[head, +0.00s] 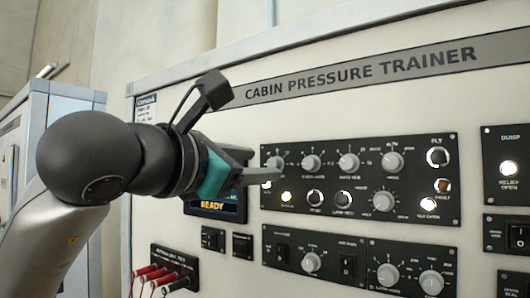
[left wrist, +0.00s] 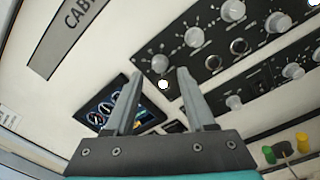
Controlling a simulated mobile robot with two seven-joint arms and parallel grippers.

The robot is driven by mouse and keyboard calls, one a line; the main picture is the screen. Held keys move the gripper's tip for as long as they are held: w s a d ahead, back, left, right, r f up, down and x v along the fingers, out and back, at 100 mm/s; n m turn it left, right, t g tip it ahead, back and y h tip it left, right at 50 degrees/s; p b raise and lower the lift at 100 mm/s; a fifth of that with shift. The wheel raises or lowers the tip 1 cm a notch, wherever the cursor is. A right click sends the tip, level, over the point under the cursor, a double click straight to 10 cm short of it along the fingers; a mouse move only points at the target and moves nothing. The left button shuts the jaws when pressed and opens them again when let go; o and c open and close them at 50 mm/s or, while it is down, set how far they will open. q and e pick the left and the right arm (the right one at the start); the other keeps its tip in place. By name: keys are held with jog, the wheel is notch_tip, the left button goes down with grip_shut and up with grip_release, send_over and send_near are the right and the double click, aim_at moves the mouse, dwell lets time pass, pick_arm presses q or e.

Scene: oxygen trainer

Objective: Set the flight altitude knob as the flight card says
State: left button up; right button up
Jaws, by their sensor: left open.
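A round grey knob (head: 276,163) sits at the left end of the top knob row on the black control panel. In the left wrist view the same knob (left wrist: 160,63) shows just beyond and between my fingertips. My left gripper (head: 264,164) is open, its fingertips close to this knob. I cannot tell if they touch it. The knob's label is hidden or too small to read. A small white placard (head: 147,107) with dark print, perhaps the flight card, is at the upper left; its text is unreadable. My right gripper is not in view.
Other knobs (head: 349,162) stand to the right in the same row, with lit lamps (head: 286,196) below. A small screen (head: 215,208) reading READY is partly behind my gripper. Red plugs (head: 150,272) stick out at the lower left. A switch panel (head: 360,262) lies below.

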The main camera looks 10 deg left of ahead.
aim_at(271, 165)
pick_arm(q)
jog(key=shift+p+x, duration=0.35)
jog(key=shift+x, duration=1.2)
grip_shut()
